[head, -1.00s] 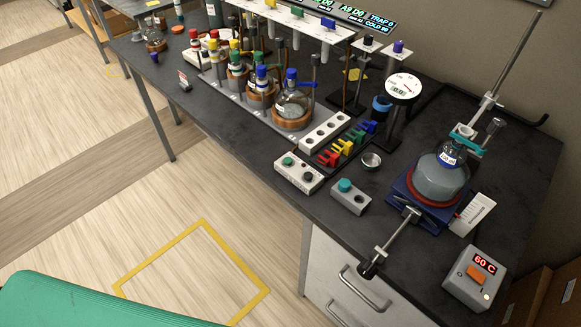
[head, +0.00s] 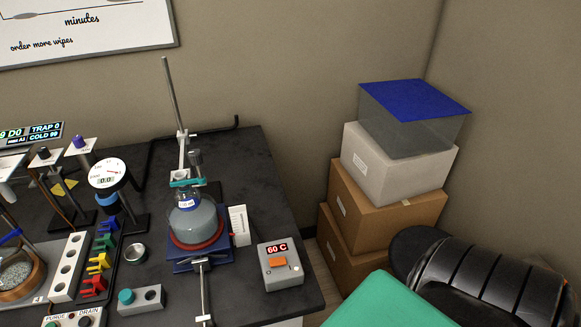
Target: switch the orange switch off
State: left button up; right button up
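The orange switch (head: 278,262) sits on top of a grey control box (head: 282,276) at the right front corner of the dark bench. Which way the switch is tipped is too small to tell. A dark ribbed part and a teal surface at the lower right look like mine. Neither of my grippers shows in the head view.
A round flask (head: 193,222) stands on a blue heater left of the box, with a clamp rod (head: 172,100) behind it. A metal rod (head: 204,290) sticks out in front. Stacked boxes (head: 385,205) fill the corner to the right. Bare bench (head: 248,170) lies behind the control box.

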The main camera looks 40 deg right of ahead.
aim_at(278, 260)
jog(key=j+z, duration=0.1)
jog(key=z, duration=0.4)
jog(key=j+z, duration=0.1)
jog(key=z, duration=0.35)
jog(key=i+j+z, duration=0.1)
jog(key=z, duration=0.4)
